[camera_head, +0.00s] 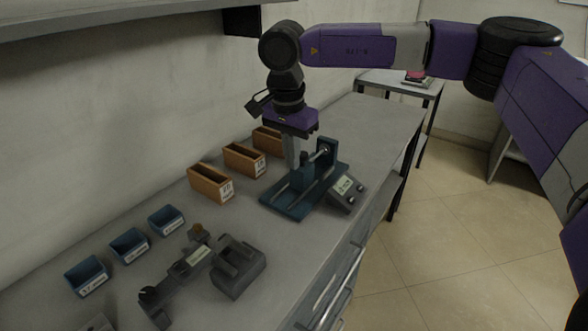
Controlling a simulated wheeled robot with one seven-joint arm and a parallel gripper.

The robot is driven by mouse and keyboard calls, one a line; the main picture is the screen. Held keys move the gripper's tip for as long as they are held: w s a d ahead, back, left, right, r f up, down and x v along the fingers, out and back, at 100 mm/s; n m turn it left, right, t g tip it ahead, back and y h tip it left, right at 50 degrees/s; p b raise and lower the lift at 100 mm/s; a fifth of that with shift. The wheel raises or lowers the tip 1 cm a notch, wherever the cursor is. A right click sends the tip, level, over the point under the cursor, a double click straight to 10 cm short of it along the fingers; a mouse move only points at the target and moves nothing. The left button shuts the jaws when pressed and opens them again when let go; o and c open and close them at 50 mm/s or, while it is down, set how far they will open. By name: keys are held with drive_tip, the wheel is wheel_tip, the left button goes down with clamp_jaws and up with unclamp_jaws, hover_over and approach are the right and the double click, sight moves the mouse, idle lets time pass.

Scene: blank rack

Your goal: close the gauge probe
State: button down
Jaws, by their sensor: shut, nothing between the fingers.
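The gauge (286,211) is a dark teal fixture on the workbench, with a flat base, rails, upright posts and a small display box (346,188) on its right side. A thin light rod or probe (318,154) shows near the top of its far post. My gripper (291,163) points down at the back left of the gauge, close beside its upright part. Its fingers are shut with nothing between them. Whether the fingers touch the gauge, and how far the probe sits from the opposite post, I cannot tell.
Several orange-brown bins (211,184) stand along the wall left of the gauge. Blue bins (129,244) stand nearer. A dark grey caliper-like tool (187,267) and a grey block (238,267) lie in front. The bench (377,121) is clear beyond the gauge.

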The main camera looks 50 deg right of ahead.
wheel_tip(320, 180, up, 7)
drive_tip(key=p, duration=0.4)
drive_tip(key=shift+f, duration=0.15)
drive_tip(key=shift+a, duration=0.1)
idle(0.6)
